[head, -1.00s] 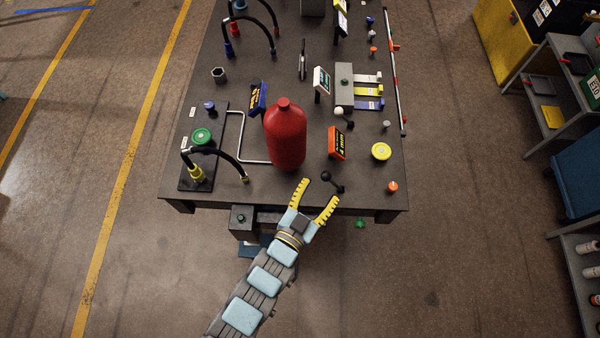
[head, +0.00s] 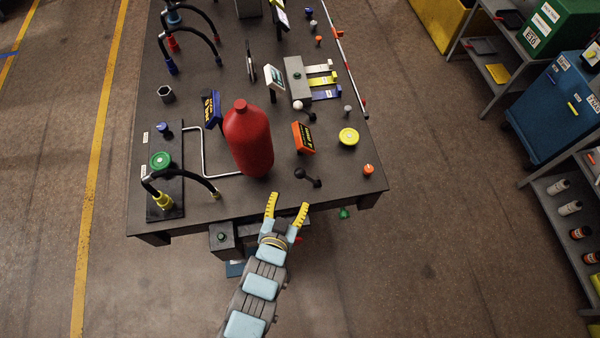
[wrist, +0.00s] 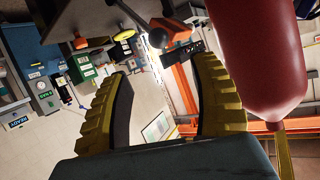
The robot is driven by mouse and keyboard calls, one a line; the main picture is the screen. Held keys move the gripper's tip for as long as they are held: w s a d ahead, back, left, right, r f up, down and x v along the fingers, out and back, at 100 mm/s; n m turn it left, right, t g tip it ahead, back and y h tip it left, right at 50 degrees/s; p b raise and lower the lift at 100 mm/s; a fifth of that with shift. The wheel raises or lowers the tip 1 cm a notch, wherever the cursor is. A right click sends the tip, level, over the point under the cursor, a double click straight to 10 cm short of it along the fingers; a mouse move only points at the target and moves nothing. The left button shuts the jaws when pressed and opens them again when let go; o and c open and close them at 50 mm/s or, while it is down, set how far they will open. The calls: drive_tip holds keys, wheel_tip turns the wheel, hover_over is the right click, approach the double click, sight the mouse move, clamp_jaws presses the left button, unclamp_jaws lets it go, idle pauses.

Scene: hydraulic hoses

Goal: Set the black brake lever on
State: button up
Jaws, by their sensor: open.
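The black brake lever (head: 308,178) has a ball knob at its left end and stands near the front edge of the dark table (head: 200,205), right of the red cylinder. My gripper (head: 288,200) is open, with two yellow ribbed fingers spread apart. In the head view it appears at the table's front edge, just below and left of the lever, with nothing between the fingers. In the wrist view the gripper (wrist: 160,72) is also open and empty. A dark rod with a round knob (wrist: 158,37) shows above the fingers there, seemingly the lever.
The red cylinder (head: 249,140) stands close left of the lever. An orange sign (head: 303,138) and a white-knobbed lever (head: 304,110) are behind it. A yellow disc (head: 348,137) and an orange knob (head: 368,169) are to the right.

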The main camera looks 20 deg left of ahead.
sight(299, 177)
drive_tip(key=shift+b+x, duration=0.35)
drive_tip(key=shift+x, duration=6)
drive_tip(key=shift+d+f, duration=0.1)
drive_tip(key=shift+c, duration=0.3)
clamp_jaws()
